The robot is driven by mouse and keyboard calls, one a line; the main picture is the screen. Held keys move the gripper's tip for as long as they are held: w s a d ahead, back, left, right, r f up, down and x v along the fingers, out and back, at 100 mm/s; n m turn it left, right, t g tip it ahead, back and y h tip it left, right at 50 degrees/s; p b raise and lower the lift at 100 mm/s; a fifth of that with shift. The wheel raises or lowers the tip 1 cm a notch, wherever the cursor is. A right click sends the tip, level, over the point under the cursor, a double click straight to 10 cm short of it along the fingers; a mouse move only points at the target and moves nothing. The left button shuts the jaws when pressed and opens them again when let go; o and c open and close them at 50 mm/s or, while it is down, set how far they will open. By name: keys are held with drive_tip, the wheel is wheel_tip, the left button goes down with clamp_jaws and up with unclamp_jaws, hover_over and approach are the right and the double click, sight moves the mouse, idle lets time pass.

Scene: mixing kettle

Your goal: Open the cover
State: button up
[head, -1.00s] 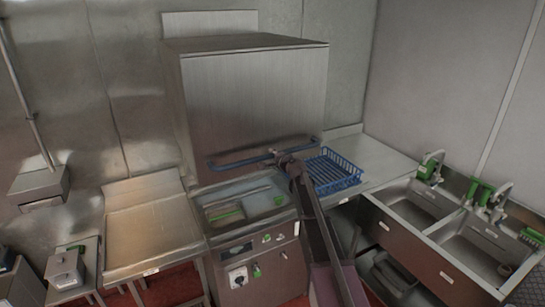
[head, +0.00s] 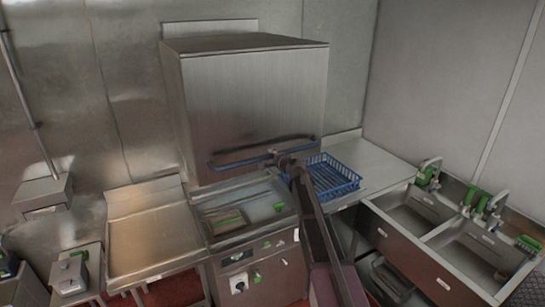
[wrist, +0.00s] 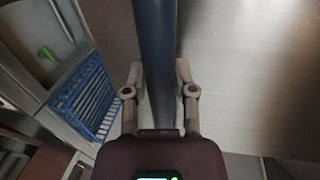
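The cover (head: 255,100) is a large steel box hood. It stands raised over the wash bay (head: 245,208), leaving an open gap with the inside of the bay visible. A blue bar handle (head: 235,162) runs across the cover's lower front. My gripper (head: 284,158) is at the right part of this handle. In the wrist view my gripper (wrist: 160,66) has one finger on each side of the dark blue bar (wrist: 155,35), and both look closed against it. The exact finger contact is hard to make out.
A blue rack (head: 335,176) sits on the steel counter (head: 375,165) right of the machine, close to my arm. Double sinks (head: 465,245) with taps stand farther right. A bare steel table (head: 150,235) is on the left. The wall is behind the cover.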

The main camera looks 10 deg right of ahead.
drive_tip(key=o, duration=0.3)
drive_tip(key=shift+w+a, duration=0.1)
drive_tip(key=shift+f, duration=0.25)
wheel_tip(320, 180, down, 30)
drive_tip(key=b, duration=3.1)
drive_tip(key=p+v, duration=0.3)
drive_tip(key=v, duration=0.9)
drive_tip(key=shift+r, duration=0.35)
